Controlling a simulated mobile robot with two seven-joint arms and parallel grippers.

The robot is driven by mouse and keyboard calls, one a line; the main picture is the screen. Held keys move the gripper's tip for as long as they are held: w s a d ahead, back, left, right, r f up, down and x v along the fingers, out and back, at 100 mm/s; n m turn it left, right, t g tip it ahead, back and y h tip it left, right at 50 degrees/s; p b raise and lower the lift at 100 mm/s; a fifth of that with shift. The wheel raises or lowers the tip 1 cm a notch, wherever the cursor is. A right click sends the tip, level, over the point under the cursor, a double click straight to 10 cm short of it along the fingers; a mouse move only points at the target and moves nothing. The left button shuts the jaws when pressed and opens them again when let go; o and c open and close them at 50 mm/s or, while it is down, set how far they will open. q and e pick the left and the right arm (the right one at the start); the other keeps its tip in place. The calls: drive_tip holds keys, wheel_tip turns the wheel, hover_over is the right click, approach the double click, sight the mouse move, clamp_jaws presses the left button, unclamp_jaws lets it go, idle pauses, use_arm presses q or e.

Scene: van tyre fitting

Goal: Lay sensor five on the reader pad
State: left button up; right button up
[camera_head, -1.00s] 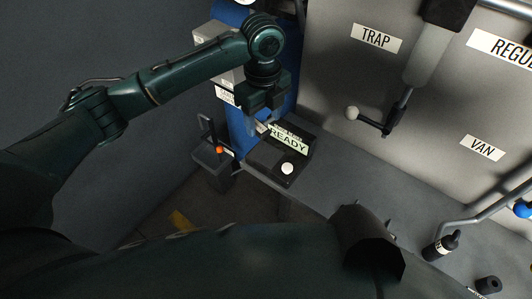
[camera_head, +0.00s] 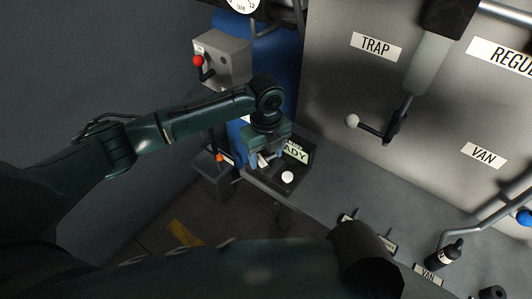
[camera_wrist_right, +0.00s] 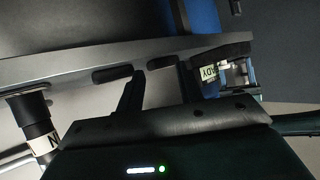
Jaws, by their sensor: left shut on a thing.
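The reader (camera_head: 262,181) is a black box on the bench's left end, with a lit display (camera_head: 296,152) partly covered by my left gripper. A white round disc (camera_head: 287,177) lies on its top. My left gripper (camera_head: 264,160) points down over the reader's left part, shut on a small pale thing, apparently the sensor; its number cannot be read. Whether it touches the reader is unclear. In the right wrist view my right gripper (camera_wrist_right: 160,78) has its dark fingers apart with nothing between them. The reader's display (camera_wrist_right: 208,74) shows beyond them there.
A grey box with a red-knobbed lever (camera_head: 198,61) stands behind my left arm, by a blue cylinder (camera_head: 283,60). A white-knobbed lever (camera_head: 352,121) hangs on the grey panel. The bench between reader and bottle is mostly clear.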

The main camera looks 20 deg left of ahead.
sight(266, 159)
use_arm(q)
drive_tip(key=shift+f, duration=0.15)
drive_tip(key=o, duration=0.7)
wheel_tip(266, 159, up, 12)
drive_tip(key=shift+r+p, duration=0.15)
drive_tip(key=shift+p, duration=0.2)
drive_tip(key=shift+s, duration=0.1)
idle(0.3)
